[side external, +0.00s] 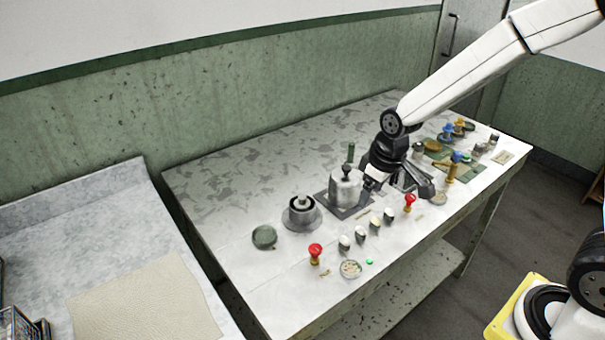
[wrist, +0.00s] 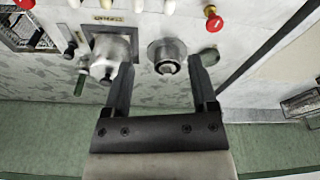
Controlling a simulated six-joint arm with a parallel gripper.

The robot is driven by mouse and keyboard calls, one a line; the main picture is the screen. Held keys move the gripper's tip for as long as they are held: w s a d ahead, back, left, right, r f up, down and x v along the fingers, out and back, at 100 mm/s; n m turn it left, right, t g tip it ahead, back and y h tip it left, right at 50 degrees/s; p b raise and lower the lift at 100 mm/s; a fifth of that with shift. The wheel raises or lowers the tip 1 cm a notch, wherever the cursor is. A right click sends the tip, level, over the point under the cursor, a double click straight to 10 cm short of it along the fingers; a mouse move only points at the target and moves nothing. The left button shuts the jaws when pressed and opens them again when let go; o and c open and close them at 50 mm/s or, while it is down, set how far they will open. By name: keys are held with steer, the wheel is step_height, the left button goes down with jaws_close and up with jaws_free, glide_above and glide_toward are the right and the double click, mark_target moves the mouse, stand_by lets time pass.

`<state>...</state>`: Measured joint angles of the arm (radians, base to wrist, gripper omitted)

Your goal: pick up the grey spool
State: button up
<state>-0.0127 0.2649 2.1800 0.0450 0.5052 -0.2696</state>
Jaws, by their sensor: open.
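A round grey flanged piece (side external: 297,222) with a dark ring and a grey knob on top looks most like the grey spool, though I cannot be sure. It stands upright on the pale table, left of the metal pot (side external: 345,188). In the wrist view this flanged piece (wrist: 160,47) shows between the two finger lines, apart from both. My gripper (side external: 397,188) is open and empty above the table, to the right of the pot in the side view. Its two dark fingers (wrist: 161,65) point past the pot and the flanged piece. My gripper hides part of the table.
The pot sits on a dark square plate. A green lid (side external: 264,237), red-topped pieces (side external: 315,252) and several small pale pieces stand along the front. Small coloured parts (side external: 457,158) crowd the right end. The table's back left is clear. A green wall is behind.

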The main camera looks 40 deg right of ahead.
mark_target(302, 197)
steer(key=w+a+f+n+g+y, duration=0.1)
steer(key=w+a+f+n, duration=0.15)
steer(key=w, duration=0.65)
steer(key=w+a+f+n, duration=0.15)
steer(key=w+n, duration=0.25)
steer(key=w, duration=0.5)
steer(key=shift+w+f, duration=0.1)
steer(key=shift+f, duration=3.75)
jaws_close()
